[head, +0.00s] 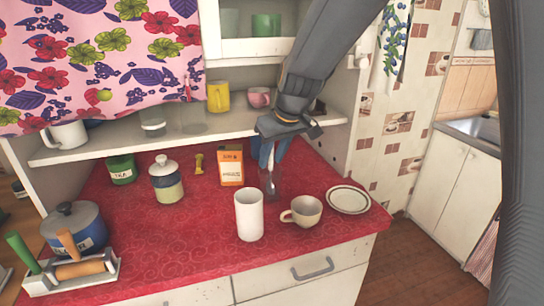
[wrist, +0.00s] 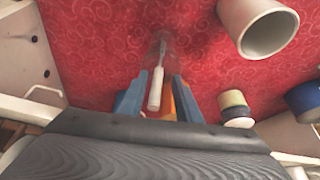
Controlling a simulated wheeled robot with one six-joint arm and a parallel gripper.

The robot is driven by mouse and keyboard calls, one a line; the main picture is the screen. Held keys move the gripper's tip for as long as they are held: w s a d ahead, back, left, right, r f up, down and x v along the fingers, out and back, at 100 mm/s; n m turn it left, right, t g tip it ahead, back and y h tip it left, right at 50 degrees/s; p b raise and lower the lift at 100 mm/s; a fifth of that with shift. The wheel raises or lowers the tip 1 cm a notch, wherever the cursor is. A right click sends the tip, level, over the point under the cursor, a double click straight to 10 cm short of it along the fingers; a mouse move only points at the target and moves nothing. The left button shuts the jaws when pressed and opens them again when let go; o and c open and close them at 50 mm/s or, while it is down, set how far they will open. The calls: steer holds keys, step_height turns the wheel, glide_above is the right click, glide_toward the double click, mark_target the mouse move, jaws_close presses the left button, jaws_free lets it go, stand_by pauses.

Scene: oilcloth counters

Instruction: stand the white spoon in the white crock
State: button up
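The white spoon (wrist: 157,88) has its pale handle towards my gripper, and its far end is in a faint clear shape, perhaps a glass (head: 270,183). The spoon (head: 270,161) is upright or nearly so in the head view. My gripper (head: 270,154) points down over the counter, its blue fingers apart on either side of the handle. In the wrist view, gaps show between the handle and the fingers (wrist: 158,98). The white crock (head: 249,216) stands upright, left of and nearer than the spoon. Its open mouth shows in the wrist view (wrist: 268,34).
A cream cup (head: 302,211) and a rimmed plate (head: 348,199) are right of the crock. An orange box (head: 231,166), a lidded jar (head: 166,180) and a green tin (head: 122,169) stand behind. The red counter (head: 190,225) is clear left of the crock.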

steer(key=shift+r, duration=0.15)
steer(key=shift+r, duration=0.25)
steer(key=b+v, duration=0.2)
steer(key=v, duration=1)
steer(key=s+d+f+m+g+h, duration=0.1)
steer(key=s+d+f+m, duration=0.2)
steer(key=s+d+f, duration=0.4)
steer(key=s+d+f+m+g+h, duration=0.1)
steer(key=s+d+f+m+g, duration=0.1)
steer(key=s+d+f, duration=0.5)
steer(key=s+f+m, duration=0.1)
steer(key=s+f, duration=0.3)
steer(key=f, duration=0.4)
steer(key=shift+s+d+f, duration=0.2)
steer(key=shift+d+f, duration=0.05)
steer(key=shift+f, duration=0.15)
steer(key=shift+a, duration=0.1)
